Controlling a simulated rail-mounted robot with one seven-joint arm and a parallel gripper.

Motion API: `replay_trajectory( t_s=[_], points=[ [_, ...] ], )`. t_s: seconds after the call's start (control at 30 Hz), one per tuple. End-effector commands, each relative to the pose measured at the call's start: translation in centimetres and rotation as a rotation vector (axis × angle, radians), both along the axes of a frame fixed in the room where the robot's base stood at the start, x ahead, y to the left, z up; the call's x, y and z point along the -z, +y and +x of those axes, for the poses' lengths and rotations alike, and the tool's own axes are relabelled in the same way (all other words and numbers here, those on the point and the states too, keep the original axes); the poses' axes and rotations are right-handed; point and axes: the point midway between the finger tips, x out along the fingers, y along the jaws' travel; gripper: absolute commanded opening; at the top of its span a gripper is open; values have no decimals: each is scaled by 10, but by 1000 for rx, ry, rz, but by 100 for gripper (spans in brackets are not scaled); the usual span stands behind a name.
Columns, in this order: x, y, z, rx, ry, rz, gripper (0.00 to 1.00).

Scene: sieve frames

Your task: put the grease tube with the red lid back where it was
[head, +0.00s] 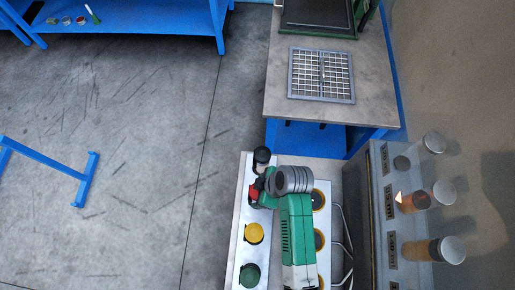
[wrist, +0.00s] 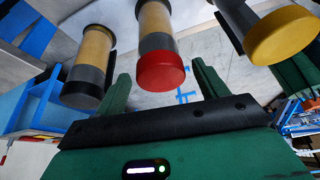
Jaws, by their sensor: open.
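The grease tube with the red lid (wrist: 160,70) shows in the wrist view between the two green fingers of my gripper (wrist: 162,80). It has a tan body with a grey band above the lid. I cannot tell whether the fingers touch it. In the head view its red lid (head: 255,194) is partly hidden by my gripper (head: 262,188), over the pale rack strip (head: 238,225). My gripper is open. A black-lidded tube (wrist: 85,88) is to its left and a yellow-lidded one (wrist: 282,36) to its right in the wrist view.
The head view shows the black lid (head: 262,155), yellow lid (head: 254,233) and green lid (head: 250,275) in the same row. A cabinet (head: 380,190) with several protruding cylinders stands right. A bench with a metal grid (head: 321,75) is behind. The floor left is mostly open.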

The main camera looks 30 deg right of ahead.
Motion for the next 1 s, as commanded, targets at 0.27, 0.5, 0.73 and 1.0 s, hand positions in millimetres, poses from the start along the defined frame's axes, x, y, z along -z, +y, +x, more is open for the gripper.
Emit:
replay_trajectory(
  t_s=[0.27,0.5,0.73,1.0],
  points=[
    [-65,-20,-18,1,-3,-1,72],
    [-88,-26,-25,1,-1,0,72],
    [-89,-27,-26,1,1,1,72],
    [-141,-27,27,107,-155,-77,72]
  ],
)
